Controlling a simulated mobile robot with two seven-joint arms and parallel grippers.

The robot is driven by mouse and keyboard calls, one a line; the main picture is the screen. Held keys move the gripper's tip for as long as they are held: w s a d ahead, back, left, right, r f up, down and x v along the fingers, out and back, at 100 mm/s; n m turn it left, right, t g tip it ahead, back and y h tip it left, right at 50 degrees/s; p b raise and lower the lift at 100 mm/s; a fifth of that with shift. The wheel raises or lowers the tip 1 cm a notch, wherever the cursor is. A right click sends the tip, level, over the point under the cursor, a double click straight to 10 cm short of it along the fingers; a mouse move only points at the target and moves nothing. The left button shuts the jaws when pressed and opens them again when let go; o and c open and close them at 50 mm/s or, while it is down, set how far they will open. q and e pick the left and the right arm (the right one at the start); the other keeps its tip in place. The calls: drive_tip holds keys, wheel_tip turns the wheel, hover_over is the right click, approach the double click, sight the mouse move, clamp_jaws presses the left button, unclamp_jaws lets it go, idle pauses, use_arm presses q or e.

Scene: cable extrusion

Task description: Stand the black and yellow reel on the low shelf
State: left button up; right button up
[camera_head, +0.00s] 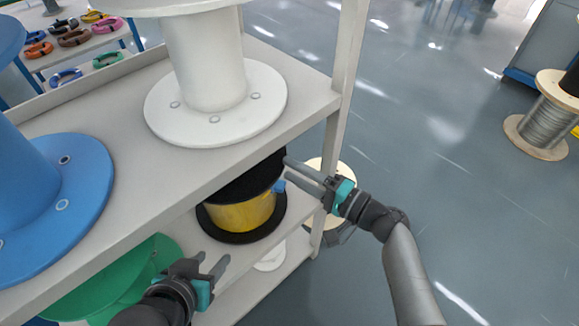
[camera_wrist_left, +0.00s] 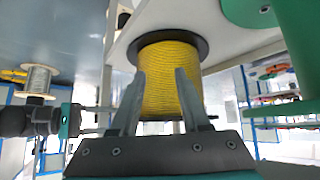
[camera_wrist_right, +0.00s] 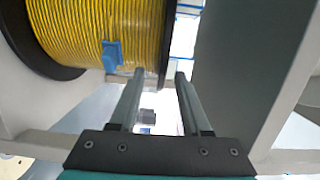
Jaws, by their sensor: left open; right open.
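The black and yellow reel (camera_head: 243,212) stands upright on the low shelf (camera_head: 205,250), under the upper board. Its top is partly hidden by that board in the head view. My left gripper (camera_head: 212,266) is open and empty, in front of the reel at the lower left. In the left wrist view the reel (camera_wrist_left: 172,80) shows beyond the open fingers. My right gripper (camera_head: 287,170) is open, its fingertips close to the reel's right side near a small blue piece (camera_head: 279,186). The right wrist view shows the yellow winding (camera_wrist_right: 100,30) just above the fingers; I cannot tell whether they touch it.
A white reel (camera_head: 215,105) and a blue reel (camera_head: 60,190) stand on the upper board (camera_head: 120,140). A green reel (camera_head: 120,280) is left of the yellow one. A rack post (camera_head: 343,80) is near my right gripper.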

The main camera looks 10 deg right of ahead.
use_arm(q)
drive_tip(key=s+a+g+y+p, duration=0.1)
drive_tip(key=s+a, duration=0.1)
drive_tip(key=s+a+g+y+p, duration=0.1)
drive_tip(key=a+g, duration=0.1)
drive_tip(key=shift+s+a+f+n+g, duration=0.1)
drive_tip(key=shift+s+f+n+g, duration=0.05)
drive_tip(key=shift+s+n+g, duration=0.2)
use_arm(e)
drive_tip(key=v, duration=1.3)
drive_tip(key=shift+s+d, duration=0.2)
drive_tip(key=shift+s, duration=0.05)
use_arm(q)
drive_tip(key=shift+s, duration=0.1)
